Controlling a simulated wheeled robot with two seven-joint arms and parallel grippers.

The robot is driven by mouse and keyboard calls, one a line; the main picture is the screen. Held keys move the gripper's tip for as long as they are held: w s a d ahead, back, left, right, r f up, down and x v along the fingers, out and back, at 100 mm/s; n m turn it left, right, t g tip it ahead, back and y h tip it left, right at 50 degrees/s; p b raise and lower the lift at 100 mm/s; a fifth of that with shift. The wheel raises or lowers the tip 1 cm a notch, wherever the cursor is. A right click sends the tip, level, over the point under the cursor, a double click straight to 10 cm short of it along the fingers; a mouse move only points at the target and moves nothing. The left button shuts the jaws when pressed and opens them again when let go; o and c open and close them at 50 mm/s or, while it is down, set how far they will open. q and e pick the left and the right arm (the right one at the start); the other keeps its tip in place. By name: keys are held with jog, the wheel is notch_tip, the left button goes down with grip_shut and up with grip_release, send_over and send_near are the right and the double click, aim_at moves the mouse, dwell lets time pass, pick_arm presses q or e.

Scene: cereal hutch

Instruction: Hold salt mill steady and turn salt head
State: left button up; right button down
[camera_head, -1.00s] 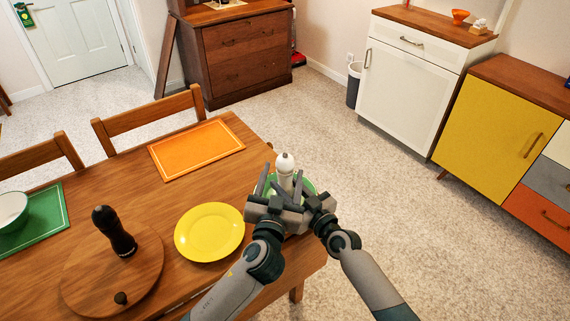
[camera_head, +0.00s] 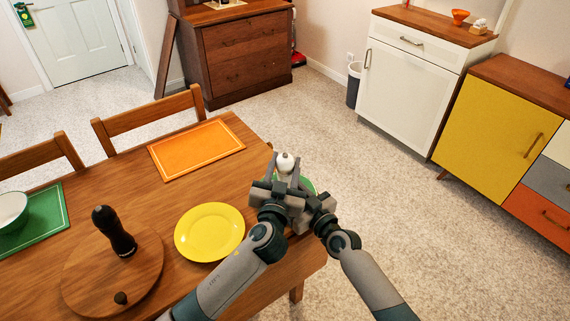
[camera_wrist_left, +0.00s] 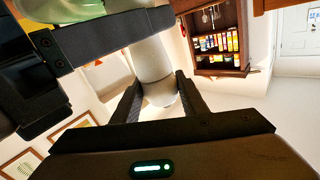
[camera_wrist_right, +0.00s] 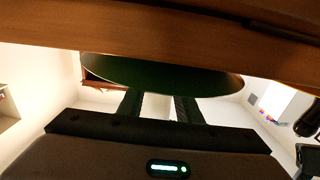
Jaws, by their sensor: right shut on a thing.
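The white salt mill (camera_head: 285,163) stands upright over the green plate (camera_head: 308,184) at the table's near right corner. My left gripper (camera_head: 283,158) is open, with its fingers on either side of the mill's rounded head. In the left wrist view the mill's head (camera_wrist_left: 160,92) lies between these fingers. My right gripper (camera_wrist_right: 158,98) is lower and shut on the mill's body; its dark finger (camera_wrist_left: 115,36) crosses the body in the left wrist view. In the right wrist view the dark plate rim (camera_wrist_right: 165,78) hides its fingertips and the grip.
A yellow plate (camera_head: 210,232) lies just left of my grippers. A dark pepper mill (camera_head: 115,231) stands on a round wooden board (camera_head: 85,285). An orange mat (camera_head: 197,148) lies behind, and a bowl (camera_head: 12,211) sits on a green mat. Open floor is to the right.

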pick_arm(q)
jog(key=shift+a+m+h, duration=0.1)
jog(key=shift+m+h, duration=0.3)
jog(key=shift+h, duration=0.2)
jog(key=m+g+h, duration=0.1)
jog(key=h, duration=0.1)
jog(key=shift+m+h, duration=0.4)
jog(key=m+g+h, duration=0.1)
jog(key=m+h, duration=0.1)
jog(key=h, duration=0.1)
jog(key=shift+w+m+g, duration=0.1)
jog(key=shift+m+g, duration=0.2)
jog(key=shift+g, duration=0.1)
jog(key=shift+m+g+h, duration=1.9)
jog(key=shift+g+h, duration=0.3)
jog(key=shift+h, duration=0.2)
jog(key=shift+g, duration=0.3)
jog(key=o, duration=1)
jog(key=shift+o, duration=0.2)
